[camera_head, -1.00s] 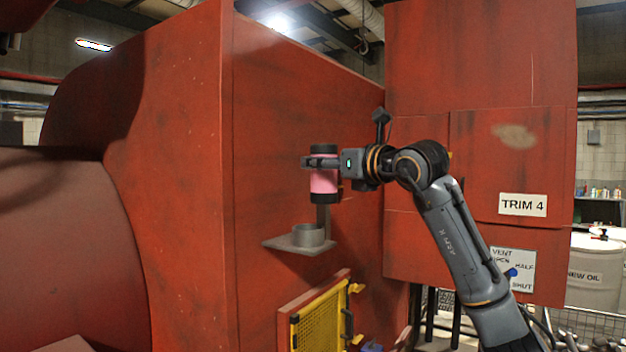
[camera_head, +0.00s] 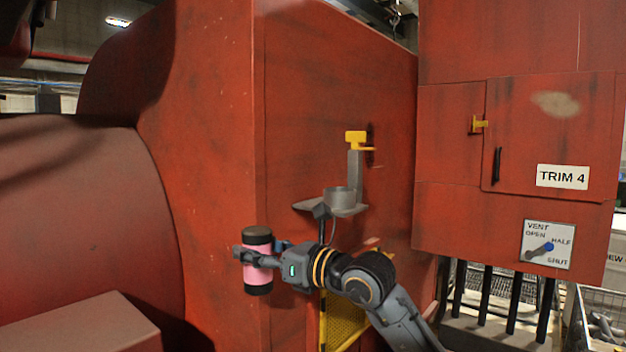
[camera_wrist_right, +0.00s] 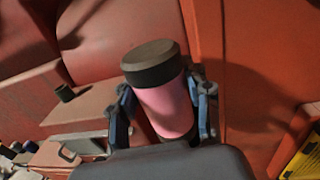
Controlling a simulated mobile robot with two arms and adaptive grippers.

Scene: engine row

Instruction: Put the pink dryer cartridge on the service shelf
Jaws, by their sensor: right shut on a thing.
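The pink dryer cartridge (camera_head: 257,275), with black end caps, is upright in the jaws of my right gripper (camera_head: 256,257) in the head view. It is in the air in front of the red housing's corner. In the right wrist view the cartridge (camera_wrist_right: 168,108) shows tilted, with the blue-grey fingers of the right gripper (camera_wrist_right: 165,110) on both sides of it. No ledge is clearly recognisable as the service shelf. A red-brown flat-topped ledge (camera_head: 80,325) is at the lower left of the head view. My left gripper is not in view.
A grey bracket with an empty cup (camera_head: 340,197) and a yellow clamp (camera_head: 356,138) sits on the red wall. A TRIM 4 cabinet (camera_head: 550,130) stands at right. In the wrist view a small dark cylinder (camera_wrist_right: 64,92) stands on a ledge (camera_wrist_right: 85,104).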

